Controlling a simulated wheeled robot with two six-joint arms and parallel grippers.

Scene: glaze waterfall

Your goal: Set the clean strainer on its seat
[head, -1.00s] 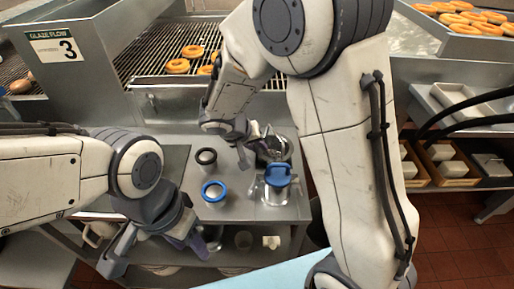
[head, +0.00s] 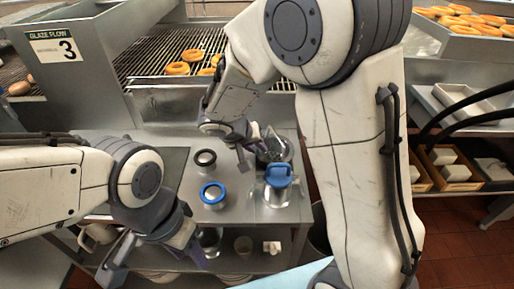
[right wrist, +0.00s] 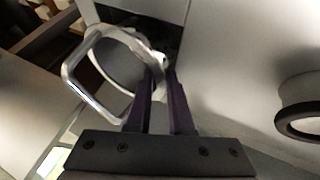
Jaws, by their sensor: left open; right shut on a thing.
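A blue-rimmed round strainer or cup (head: 212,194) and a black-rimmed one (head: 205,158) stand on the steel counter. I cannot tell which is the clean strainer. My right gripper (head: 246,155) is over the counter, right of the black rim. In the right wrist view its fingers (right wrist: 161,85) are together on the edge of a shiny metal ring with a squared loop handle (right wrist: 85,88). In the head view a metal vessel (head: 277,149) is beside those fingertips, partly hidden. My left gripper (head: 152,262) is open and empty in front of the counter.
A metal container with a blue top (head: 278,178) stands at the counter's right. Small vessels (head: 243,245) are on the shelf below. Doughnuts (head: 178,68) lie on the rack behind. A dark round rim (right wrist: 300,108) is at the right wrist view's right.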

